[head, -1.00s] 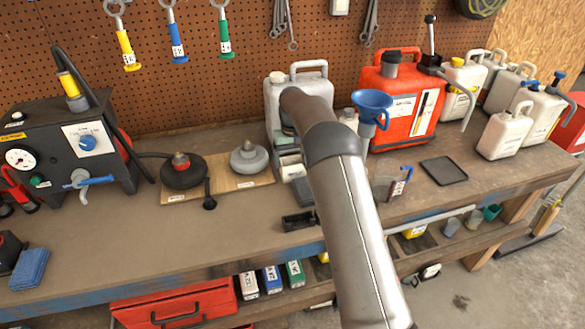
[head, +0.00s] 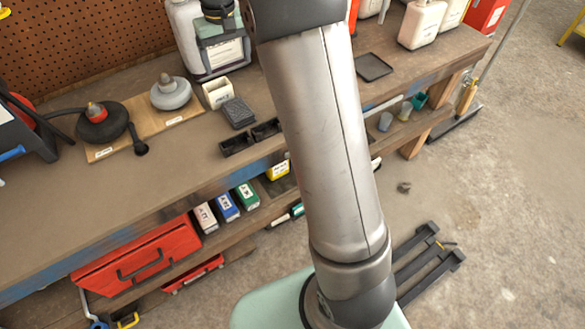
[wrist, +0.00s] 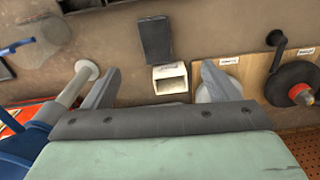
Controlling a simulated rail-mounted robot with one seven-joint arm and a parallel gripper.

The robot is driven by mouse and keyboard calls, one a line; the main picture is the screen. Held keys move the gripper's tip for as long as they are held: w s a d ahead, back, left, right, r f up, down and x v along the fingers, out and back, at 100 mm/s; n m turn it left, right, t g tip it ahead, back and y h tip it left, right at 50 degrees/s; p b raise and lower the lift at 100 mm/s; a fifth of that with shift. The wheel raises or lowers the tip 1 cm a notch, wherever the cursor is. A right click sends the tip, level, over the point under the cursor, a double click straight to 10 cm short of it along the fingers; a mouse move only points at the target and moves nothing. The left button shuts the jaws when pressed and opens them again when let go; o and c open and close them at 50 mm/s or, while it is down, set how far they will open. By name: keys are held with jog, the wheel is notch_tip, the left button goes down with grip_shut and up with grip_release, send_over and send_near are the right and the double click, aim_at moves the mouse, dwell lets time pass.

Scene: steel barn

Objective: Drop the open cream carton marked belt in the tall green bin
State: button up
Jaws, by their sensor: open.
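The small open cream carton (head: 218,93) stands on the workbench (head: 150,180), beside a dark grey block (head: 238,113). Its label is too small to read surely. In the wrist view the carton (wrist: 170,79) lies beyond and between the fingertips of my gripper (wrist: 160,80). The gripper is open and empty, with a finger to each side and no visible contact. In the head view I cannot make out the fingers. I cannot identify a tall green bin in either view.
A white jug (head: 183,30) stands behind the carton. A board (head: 150,125) with a grey weight-like piece (head: 171,93) is to its left. Black trays (head: 236,145) lie in front. Several small cartons (head: 228,207) sit on the lower shelf. Open floor (head: 500,200) is at right.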

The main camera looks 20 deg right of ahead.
jog(key=s+d, duration=0.1)
jog(key=s, duration=1.7)
jog(key=shift+s+d+r+m, duration=0.15)
jog(key=shift+d+r+m, duration=0.15)
jog(key=shift+d+r, duration=0.15)
jog(key=o, duration=0.4)
jog(key=s+f, duration=0.2)
jog(key=s, duration=0.3)
jog(key=s+f, duration=0.2)
jog(key=s, duration=0.4)
jog(key=s+f, duration=0.2)
jog(key=s, duration=0.3)
jog(key=shift+s+d, duration=0.25)
jog(key=shift+d, duration=0.05)
jog(key=shift+w, duration=0.1)
